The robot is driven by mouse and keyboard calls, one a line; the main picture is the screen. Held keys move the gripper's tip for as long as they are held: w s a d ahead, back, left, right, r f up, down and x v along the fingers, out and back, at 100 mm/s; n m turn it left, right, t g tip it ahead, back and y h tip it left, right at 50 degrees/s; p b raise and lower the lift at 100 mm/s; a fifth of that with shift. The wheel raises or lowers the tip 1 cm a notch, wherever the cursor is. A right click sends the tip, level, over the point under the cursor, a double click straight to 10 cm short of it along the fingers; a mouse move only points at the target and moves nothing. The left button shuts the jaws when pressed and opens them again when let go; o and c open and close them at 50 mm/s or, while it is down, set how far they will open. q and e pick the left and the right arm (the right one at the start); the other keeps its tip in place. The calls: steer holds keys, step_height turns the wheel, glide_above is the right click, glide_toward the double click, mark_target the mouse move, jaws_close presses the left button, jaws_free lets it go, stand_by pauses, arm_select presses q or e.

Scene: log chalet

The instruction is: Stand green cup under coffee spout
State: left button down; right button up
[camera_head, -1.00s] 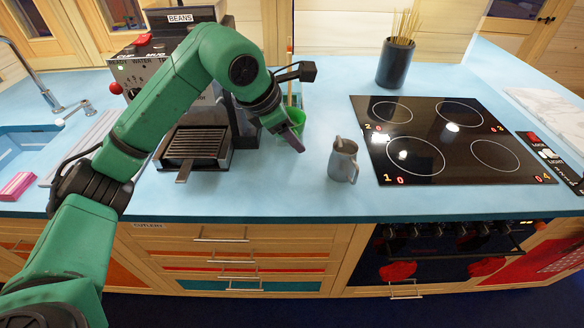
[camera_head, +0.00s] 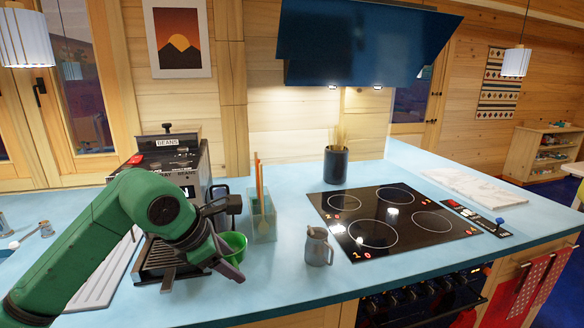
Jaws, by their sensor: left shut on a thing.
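My left gripper (camera_head: 230,264) is shut on the green cup (camera_head: 236,242), just right of the coffee machine (camera_head: 196,158). The cup looks upright; its lower part is partly hidden by the fingers, and I cannot tell whether it touches the counter. The machine's drip tray (camera_head: 158,262), with a slatted top, lies left of the cup, partly behind my left arm. The coffee spout is hidden behind my arm and gripper. My right gripper is not in view.
A clear holder (camera_head: 263,222) with utensils stands close behind the cup. A grey metal jug (camera_head: 318,248) stands to its right. The black hob (camera_head: 390,225) and a dark pot of sticks (camera_head: 336,165) are further right. The blue counter (camera_head: 280,280) is bare in front.

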arm_select(q)
steer(key=s+a+f+m+g, duration=0.2)
steer(key=s+f+m+g, duration=0.3)
steer(key=f+m, duration=0.6)
steer(key=s+a+f+m+g, duration=0.2)
steer(key=s+f+m+g, duration=0.3)
steer(key=f+m, duration=0.6)
steer(key=shift+s+a+f, duration=0.35)
steer(key=shift+s+f, duration=0.2)
steer(key=shift+s, duration=0.45)
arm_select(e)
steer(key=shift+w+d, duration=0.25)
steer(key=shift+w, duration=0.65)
